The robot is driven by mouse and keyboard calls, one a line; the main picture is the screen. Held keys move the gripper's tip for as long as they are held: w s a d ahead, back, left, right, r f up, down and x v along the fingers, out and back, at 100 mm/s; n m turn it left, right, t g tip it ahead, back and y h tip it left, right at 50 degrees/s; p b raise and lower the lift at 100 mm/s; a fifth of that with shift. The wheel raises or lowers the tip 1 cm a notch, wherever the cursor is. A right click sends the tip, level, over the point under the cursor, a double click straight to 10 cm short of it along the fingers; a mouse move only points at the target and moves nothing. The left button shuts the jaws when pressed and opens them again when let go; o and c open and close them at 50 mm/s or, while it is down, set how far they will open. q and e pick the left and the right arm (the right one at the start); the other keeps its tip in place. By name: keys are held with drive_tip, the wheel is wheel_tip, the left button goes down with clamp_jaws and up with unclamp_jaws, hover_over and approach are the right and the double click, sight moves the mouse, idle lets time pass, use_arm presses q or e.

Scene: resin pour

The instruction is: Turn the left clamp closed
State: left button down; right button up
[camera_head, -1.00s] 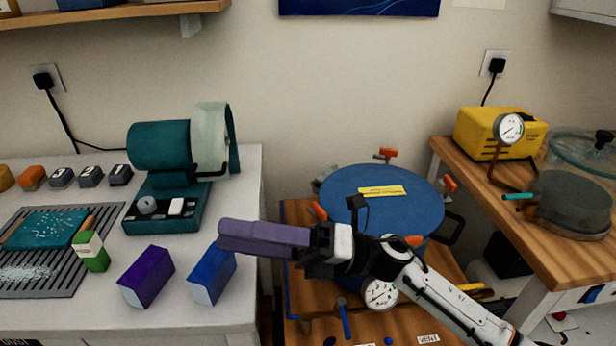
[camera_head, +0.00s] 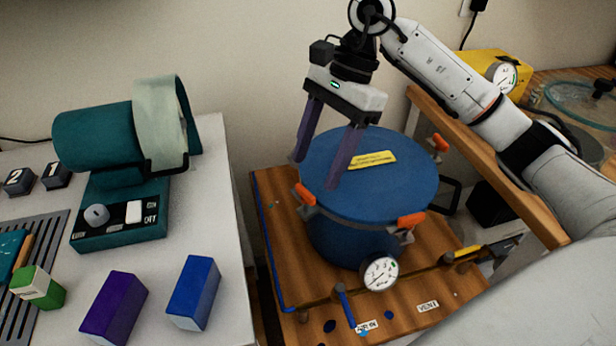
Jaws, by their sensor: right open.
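The blue pressure pot (camera_head: 345,235) stands on a wooden board, its blue lid (camera_head: 400,188) bearing a yellow label. The left clamp (camera_head: 305,194), with an orange handle, sits at the left rim of the lid. Other orange clamps show at the front right (camera_head: 411,220) and back right (camera_head: 440,142). My right gripper (camera_head: 317,173) points down over the left part of the lid. Its two purple fingers are spread and empty. The fingertips are above and beside the left clamp; I cannot tell whether they touch anything. My left gripper is not in view.
A gauge (camera_head: 380,273) and a blue-handled valve (camera_head: 345,305) are at the pot's front. The left bench holds a teal machine (camera_head: 120,215), a purple box (camera_head: 114,308) and a blue box (camera_head: 194,292). A yellow pump (camera_head: 490,68) stands at back right.

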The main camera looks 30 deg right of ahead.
sight(306, 190)
drive_tip(key=x, duration=0.5)
drive_tip(key=shift+w, duration=0.1)
drive_tip(key=c, duration=1.1)
